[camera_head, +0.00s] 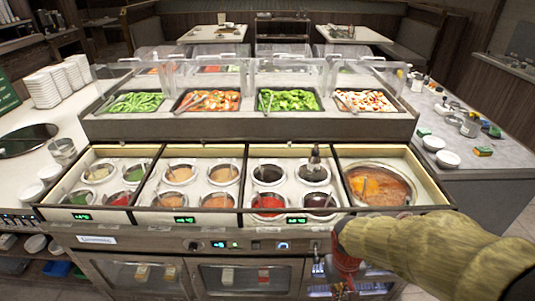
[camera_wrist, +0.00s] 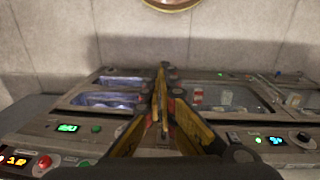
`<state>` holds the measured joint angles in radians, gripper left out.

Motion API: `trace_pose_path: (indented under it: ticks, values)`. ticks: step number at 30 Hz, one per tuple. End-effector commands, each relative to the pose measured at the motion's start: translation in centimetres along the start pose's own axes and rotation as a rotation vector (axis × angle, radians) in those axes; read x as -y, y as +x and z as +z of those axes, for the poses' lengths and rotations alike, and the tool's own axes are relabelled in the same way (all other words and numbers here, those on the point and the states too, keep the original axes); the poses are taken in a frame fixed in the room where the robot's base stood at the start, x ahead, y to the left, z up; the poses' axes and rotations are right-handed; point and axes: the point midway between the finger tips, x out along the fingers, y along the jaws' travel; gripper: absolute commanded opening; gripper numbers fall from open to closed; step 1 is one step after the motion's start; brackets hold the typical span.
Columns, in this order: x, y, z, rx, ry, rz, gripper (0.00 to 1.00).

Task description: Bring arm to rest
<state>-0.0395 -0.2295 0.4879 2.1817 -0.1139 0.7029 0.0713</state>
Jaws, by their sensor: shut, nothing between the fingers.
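My gripper (camera_wrist: 162,95) shows in the wrist view with its yellow and dark fingers closed together and nothing between them. It points at the front of the sauce counter, where glass-fronted compartments (camera_wrist: 105,98) and green displays show. In the head view my arm comes in from the lower right, in front of the counter's right end. The gripper itself is low in that view and only partly seen near the bottom edge. The sauce counter (camera_head: 245,229) holds several round wells of sauces and a large orange pot (camera_head: 381,185) at the right.
Behind the wells stands a salad bar (camera_head: 240,128) with clear guards. Stacked white plates (camera_head: 43,90) stand at the left. A side counter (camera_head: 490,160) at the right carries bowls and small items. Floor shows at the lower right.

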Motion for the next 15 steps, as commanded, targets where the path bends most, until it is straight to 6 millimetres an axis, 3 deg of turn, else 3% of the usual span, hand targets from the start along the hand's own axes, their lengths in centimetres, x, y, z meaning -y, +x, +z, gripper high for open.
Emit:
trace_pose_path:
  ticks: [1,6,11,15]
  values:
    - [-0.1,-2.5,0.8,-0.028,0.005,-0.007,0.0]
    - [0.0,-9.8,4.3,-0.127,0.02,-0.038,0.0]
    - [0.1,-15.4,6.9,-0.266,0.044,-0.061,0.0]
    - [-0.2,-19.2,7.7,-0.4,0.061,-0.064,0.0]
